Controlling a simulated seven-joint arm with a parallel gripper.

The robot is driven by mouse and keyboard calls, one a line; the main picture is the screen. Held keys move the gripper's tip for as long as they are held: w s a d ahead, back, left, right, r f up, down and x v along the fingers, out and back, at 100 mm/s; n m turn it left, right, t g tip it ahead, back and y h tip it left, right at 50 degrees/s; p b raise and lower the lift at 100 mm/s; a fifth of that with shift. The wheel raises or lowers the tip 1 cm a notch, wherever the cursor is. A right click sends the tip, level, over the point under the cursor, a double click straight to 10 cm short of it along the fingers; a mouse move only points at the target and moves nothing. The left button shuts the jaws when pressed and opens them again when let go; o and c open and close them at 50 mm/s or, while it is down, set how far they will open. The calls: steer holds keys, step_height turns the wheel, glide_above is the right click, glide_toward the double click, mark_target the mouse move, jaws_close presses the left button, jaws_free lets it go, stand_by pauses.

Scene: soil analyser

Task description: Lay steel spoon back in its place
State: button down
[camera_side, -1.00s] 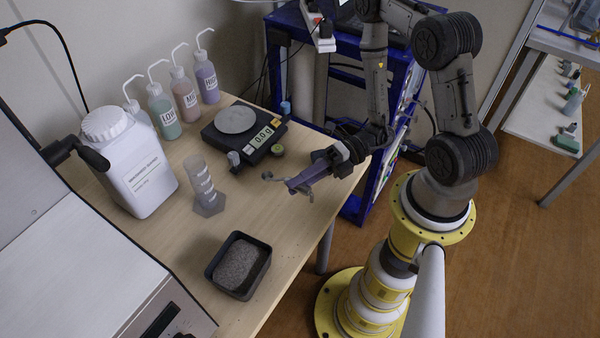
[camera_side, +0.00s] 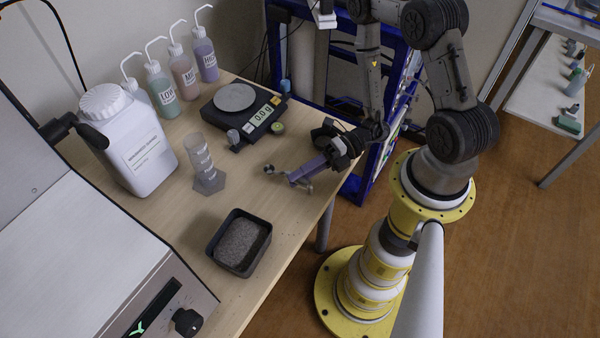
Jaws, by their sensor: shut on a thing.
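The steel spoon (camera_side: 270,169) is small in the side view, with its rounded end pointing left, out beyond my fingertips. My gripper (camera_side: 298,178) is shut on the spoon and reaches in from the right over the right part of the table. The fingers hide much of the handle. The spoon looks low over the bare wood, but I cannot tell whether it touches the table. No marked place for the spoon can be made out.
A black tray of soil (camera_side: 239,243) stands in front, a graduated cylinder (camera_side: 205,165) to the left, the scale (camera_side: 243,110) behind. A white jar (camera_side: 130,143), several wash bottles (camera_side: 160,90) and the analyser (camera_side: 85,250) stand left. Bare wood lies between tray and gripper.

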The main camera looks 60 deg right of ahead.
steer(key=shift+f, duration=0.55)
steer(key=c, duration=0.6)
jaws_free()
steer(key=shift+f, duration=0.1)
steer(key=shift+c, duration=0.2)
